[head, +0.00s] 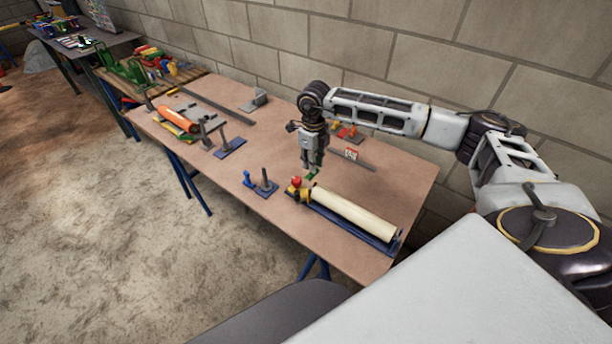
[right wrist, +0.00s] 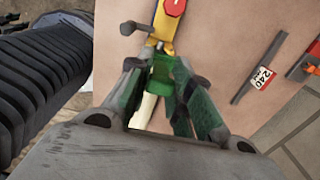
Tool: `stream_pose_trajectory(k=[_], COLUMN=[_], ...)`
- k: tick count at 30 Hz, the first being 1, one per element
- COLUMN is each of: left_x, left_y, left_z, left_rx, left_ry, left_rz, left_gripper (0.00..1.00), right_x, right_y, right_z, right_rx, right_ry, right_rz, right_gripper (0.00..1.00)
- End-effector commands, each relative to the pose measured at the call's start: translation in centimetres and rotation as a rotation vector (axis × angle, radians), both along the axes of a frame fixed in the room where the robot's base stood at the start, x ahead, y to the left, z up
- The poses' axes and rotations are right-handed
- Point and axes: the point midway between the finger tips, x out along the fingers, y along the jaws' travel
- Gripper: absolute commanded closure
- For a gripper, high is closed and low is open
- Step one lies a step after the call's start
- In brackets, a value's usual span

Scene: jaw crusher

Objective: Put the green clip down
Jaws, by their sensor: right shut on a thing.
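My right gripper (head: 311,172) hangs fingers-down over the near end of the table. It is shut on the green clip (right wrist: 161,72), a small green piece between the fingertips in the right wrist view. The fingers hide much of the clip, and in the head view only a bit of green shows at the tips. Just below is the left end of a blue tray (head: 386,242) with a cream cylinder (head: 352,213) and a yellow holder (head: 303,194) with a red knob (head: 296,182). I cannot tell whether the clip touches anything below. My left gripper is not in view.
A blue stand with posts (head: 265,187) is left of the tray. An orange cylinder (head: 178,119) and a blue-based fixture (head: 229,148) lie further left. A flat bar with a "240" label (right wrist: 263,77) lies behind the gripper, near the block wall. The table middle is clear.

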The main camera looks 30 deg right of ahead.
Motion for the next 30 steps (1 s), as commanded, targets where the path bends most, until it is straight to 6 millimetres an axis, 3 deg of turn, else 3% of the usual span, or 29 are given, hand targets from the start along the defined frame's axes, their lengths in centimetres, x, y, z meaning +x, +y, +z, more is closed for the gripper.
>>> stream_pose_trajectory(k=[11,30], left_x=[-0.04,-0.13], left_y=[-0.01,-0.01], left_z=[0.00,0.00], left_rx=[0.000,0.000], left_ry=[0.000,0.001], left_rz=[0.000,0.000], left_gripper=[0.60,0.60], right_x=[0.00,-0.07], right_y=[0.00,-0.09], right_z=[-0.01,0.00], right_rx=[0.000,0.000], right_ry=[0.000,0.000], right_rz=[0.122,0.636], right_gripper=[1.00,1.00])
